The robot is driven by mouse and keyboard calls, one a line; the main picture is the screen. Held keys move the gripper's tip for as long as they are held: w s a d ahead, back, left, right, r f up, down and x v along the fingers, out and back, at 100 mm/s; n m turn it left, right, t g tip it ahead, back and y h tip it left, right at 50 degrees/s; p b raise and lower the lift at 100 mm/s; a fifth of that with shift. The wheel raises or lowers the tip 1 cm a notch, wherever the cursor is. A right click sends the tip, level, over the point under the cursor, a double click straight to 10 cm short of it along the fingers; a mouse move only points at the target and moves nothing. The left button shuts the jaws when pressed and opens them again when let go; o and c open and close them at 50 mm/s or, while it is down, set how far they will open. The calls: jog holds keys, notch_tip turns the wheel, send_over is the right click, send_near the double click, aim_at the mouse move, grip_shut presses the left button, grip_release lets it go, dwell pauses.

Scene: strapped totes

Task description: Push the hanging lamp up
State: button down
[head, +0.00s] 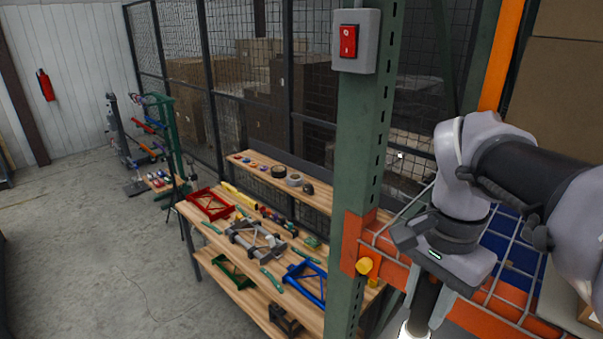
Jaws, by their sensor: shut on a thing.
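The hanging lamp (420,312) shows at the bottom edge, right of centre, as a dark cylinder with a bright white glow at its lower end. Its lowest part is cut off by the picture edge. My gripper (427,297) points down and is shut on the lamp's dark body, one finger on each side. The top of the lamp and any cord are hidden behind my gripper and wrist.
A green rack post (362,150) with a red switch box (355,41) stands just left of my gripper. An orange beam (490,315) and wire shelf run behind and below my arm. A wooden workbench (262,262) with frames and tools stands left; open floor lies beyond.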

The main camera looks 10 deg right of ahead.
notch_tip(320, 180, up, 13)
jog(key=p, duration=0.3)
jog(key=shift+r, duration=0.15)
jog(key=c, duration=1.1)
grip_release()
jog(key=shift+w+d, duration=0.1)
jog(key=shift+o, duration=0.2)
